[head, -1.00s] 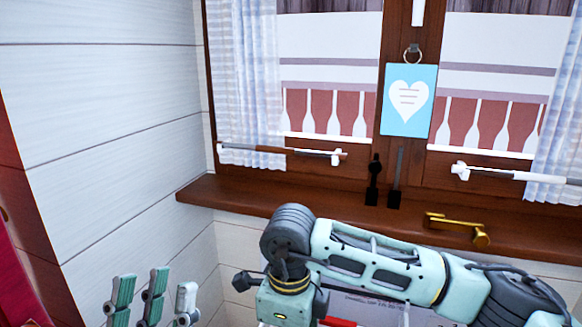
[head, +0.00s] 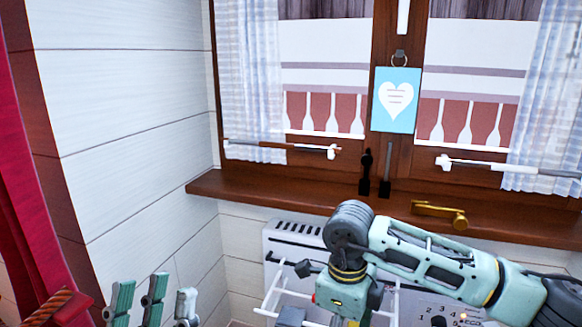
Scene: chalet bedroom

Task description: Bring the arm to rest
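My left gripper (head: 153,300) shows at the bottom left of the head view. Its green and grey fingers point up, stand apart and have nothing between them. Its palm is cut off by the lower edge. My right arm (head: 420,255) comes in from the right edge, below the window sill. It bends down at a dark round joint (head: 350,222) in front of a white heater. Its wrist (head: 342,290) runs down to the lower edge; the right gripper's fingers do not show.
The white heater (head: 300,228) with top slots stands under the wooden sill (head: 275,200). A white rail frame (head: 272,300) shows beside my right wrist. A brass handle (head: 440,212) lies on the sill. A red curtain (head: 25,190) hangs at left, above a striped object (head: 50,305).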

